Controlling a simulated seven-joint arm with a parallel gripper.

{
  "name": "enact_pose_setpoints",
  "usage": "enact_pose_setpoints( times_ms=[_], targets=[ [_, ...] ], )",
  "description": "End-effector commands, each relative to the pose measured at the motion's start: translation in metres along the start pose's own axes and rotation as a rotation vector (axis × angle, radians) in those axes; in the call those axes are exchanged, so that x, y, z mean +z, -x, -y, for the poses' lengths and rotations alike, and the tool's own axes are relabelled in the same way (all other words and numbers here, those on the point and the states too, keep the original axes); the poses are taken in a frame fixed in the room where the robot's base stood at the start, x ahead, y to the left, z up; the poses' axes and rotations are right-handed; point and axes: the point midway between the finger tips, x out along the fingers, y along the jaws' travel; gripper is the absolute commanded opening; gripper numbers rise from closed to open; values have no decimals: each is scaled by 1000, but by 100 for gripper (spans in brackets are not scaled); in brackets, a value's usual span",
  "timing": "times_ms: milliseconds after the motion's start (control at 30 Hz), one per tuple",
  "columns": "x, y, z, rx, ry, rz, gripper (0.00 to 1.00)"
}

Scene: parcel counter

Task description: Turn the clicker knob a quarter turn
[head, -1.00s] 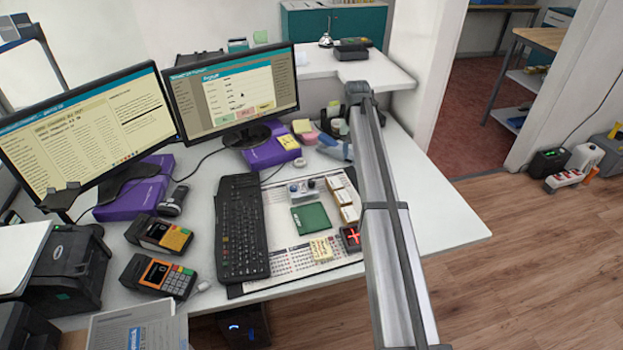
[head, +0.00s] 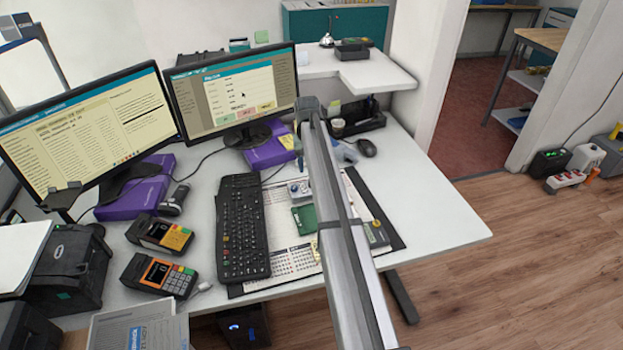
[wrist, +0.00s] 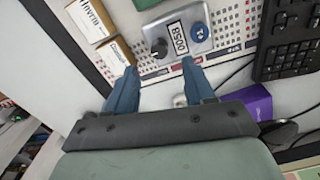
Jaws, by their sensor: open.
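In the head view the clicker (head: 298,188) sits on the desk mat, partly covered by my arm. My gripper (wrist: 159,66) is open and empty, with its two blue fingers pointing at the clicker. The knob appears just beyond the fingertips, between them in the picture; no contact shows.
A green notebook (head: 303,219) lies near the clicker. Two small labelled boxes (wrist: 87,18) (wrist: 115,54) are beside the clicker. A mouse (head: 367,148) and black tray (head: 372,122) are behind. The desk's right side is clear.

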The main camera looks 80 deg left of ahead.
Motion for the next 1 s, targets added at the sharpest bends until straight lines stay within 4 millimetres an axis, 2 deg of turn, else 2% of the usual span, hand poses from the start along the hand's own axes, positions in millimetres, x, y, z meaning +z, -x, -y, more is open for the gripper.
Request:
enact_pose_setpoints(
  times_ms=[33, 200, 400, 833, 1000],
  targets=[
    [1, -11, 0, 0, 0, 1, 53],
    [0, -36, 0, 0, 0, 1, 53],
    [0, -56, 0, 0, 0, 1, 53],
    [0, -63, 0, 0, 0, -1, 53],
    [0, -63, 0, 0, 0, 0, 39]
  ],
)
